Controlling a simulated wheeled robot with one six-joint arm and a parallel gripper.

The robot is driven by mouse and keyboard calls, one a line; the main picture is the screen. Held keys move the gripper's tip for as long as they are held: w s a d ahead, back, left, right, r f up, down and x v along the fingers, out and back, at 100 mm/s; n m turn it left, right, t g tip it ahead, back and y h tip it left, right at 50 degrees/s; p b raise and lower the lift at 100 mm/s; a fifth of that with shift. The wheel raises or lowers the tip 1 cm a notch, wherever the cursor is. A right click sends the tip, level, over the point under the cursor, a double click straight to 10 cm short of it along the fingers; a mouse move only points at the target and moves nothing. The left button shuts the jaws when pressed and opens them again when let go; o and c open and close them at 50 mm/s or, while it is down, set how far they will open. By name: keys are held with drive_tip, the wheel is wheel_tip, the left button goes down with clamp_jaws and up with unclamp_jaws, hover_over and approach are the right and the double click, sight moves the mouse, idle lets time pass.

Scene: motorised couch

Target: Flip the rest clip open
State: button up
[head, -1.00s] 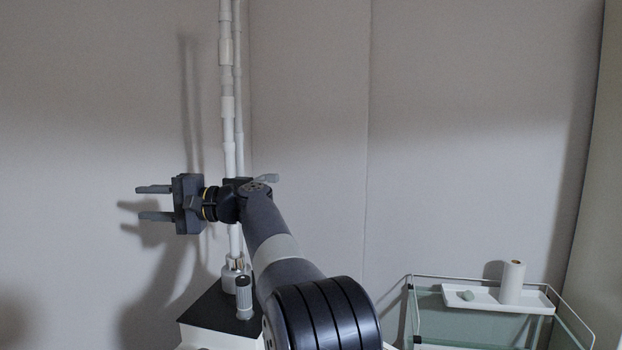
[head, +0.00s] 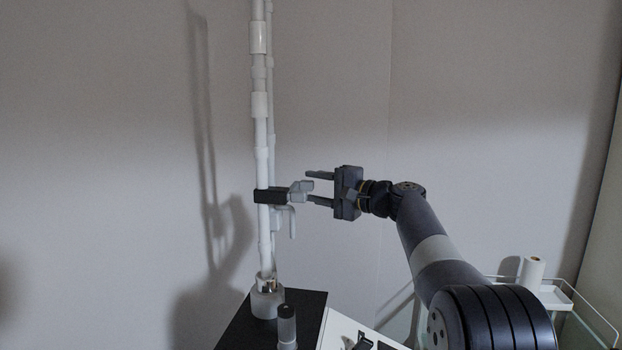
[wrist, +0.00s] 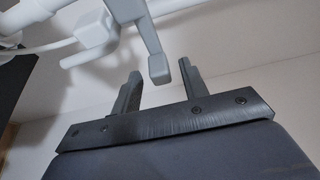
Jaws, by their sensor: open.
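A black clamp (head: 270,196) sits on the white upright pole (head: 262,130) in the head view. A light grey clip piece (head: 299,190) sticks out from it to the right; I take it for the rest clip. A grey hooked piece (head: 288,217) hangs just below. My gripper (head: 313,187) is open, pointing left, its fingertips at the clip's right end. In the wrist view a grey lever (wrist: 145,30) with a blocky end comes down between the fingertips of my open gripper (wrist: 160,69). I cannot tell whether they touch.
A thinner pole (head: 270,100) runs beside the white one. Both stand on a black-topped base (head: 232,335) with a grey knob (head: 287,325). A glass cart with a white tray (head: 552,297) and roll (head: 532,271) stands right. The wall is behind.

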drive_tip(key=shift+x, duration=1.15)
drive_tip(key=shift+c, duration=0.5)
clamp_jaws()
